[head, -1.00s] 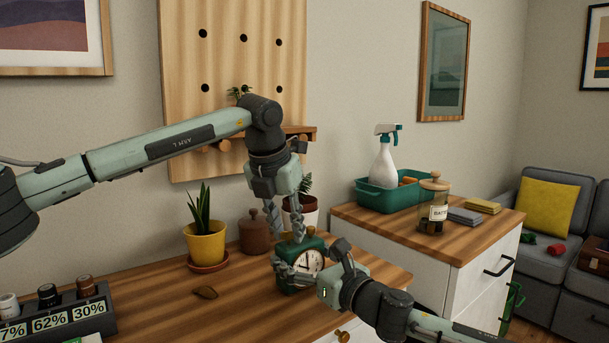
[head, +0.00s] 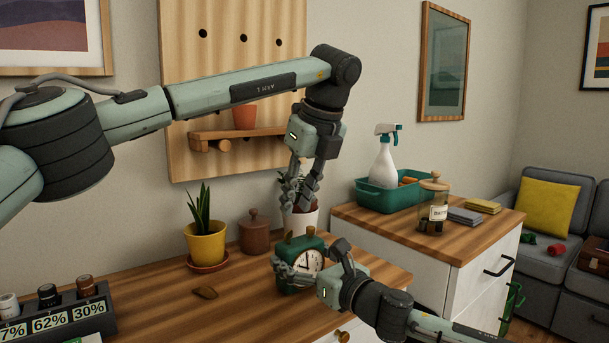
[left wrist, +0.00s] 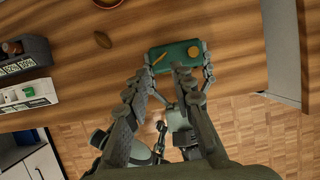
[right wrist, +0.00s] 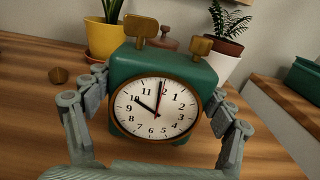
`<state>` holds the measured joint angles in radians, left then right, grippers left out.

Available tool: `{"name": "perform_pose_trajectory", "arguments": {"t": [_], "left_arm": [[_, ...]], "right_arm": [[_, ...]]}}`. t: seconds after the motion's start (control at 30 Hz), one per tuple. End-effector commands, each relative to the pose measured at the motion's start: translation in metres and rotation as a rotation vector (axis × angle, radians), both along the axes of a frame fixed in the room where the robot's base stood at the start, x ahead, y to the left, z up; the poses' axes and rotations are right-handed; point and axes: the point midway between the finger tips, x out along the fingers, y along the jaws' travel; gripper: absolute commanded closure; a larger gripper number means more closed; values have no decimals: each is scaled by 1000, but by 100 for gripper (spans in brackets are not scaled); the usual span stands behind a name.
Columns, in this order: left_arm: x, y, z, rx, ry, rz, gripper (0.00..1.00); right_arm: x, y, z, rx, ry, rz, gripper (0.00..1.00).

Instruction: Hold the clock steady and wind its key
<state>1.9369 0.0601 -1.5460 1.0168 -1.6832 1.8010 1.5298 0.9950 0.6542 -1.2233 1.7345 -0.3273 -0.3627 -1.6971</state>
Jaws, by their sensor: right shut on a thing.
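The green clock (head: 290,281) stands upright on the wooden desk, its white dial (right wrist: 156,107) facing my right gripper. A brass key (right wrist: 141,27) and a round brass knob (right wrist: 201,46) are on its top. In the left wrist view the key (left wrist: 160,58) is a thin bar and the knob (left wrist: 193,52) a disc. My right gripper (head: 296,272) is shut on the clock, with a finger at each side. My left gripper (head: 300,206) points down above the clock, apart from the key. Its fingers are spread and empty in the left wrist view (left wrist: 164,75).
Behind the clock are a yellow plant pot (head: 206,242), a brown lidded jar (head: 255,232) and a white plant pot (head: 303,220). A brown leaf-like piece (head: 205,293) and a dark rack (head: 60,315) lie left. Desk around the leaf-like piece is clear.

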Motion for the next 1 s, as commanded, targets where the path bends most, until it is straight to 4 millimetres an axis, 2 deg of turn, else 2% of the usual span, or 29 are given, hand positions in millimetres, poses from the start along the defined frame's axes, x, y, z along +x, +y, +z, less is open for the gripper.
{"name": "perform_pose_trajectory", "arguments": {"t": [0.03,0.2,0.4,0.8,0.87,1.0], "left_arm": [[-3,-3,9,-1,-2,-1,76],[-10,-8,32,0,-1,0,76],[-15,-11,44,0,1,-2,76],[-15,-11,45,-2,6,-18,76],[-15,-9,43,-6,18,-60,76],[-15,1,37,-22,61,-286,76]], "right_arm": [[0,0,0,1,1,0,57],[0,0,0,1,1,-1,57],[0,0,0,0,0,-1,57],[1,-1,0,0,0,-2,57],[1,-1,0,0,0,-2,57],[1,-1,0,0,0,-2,57]]}}
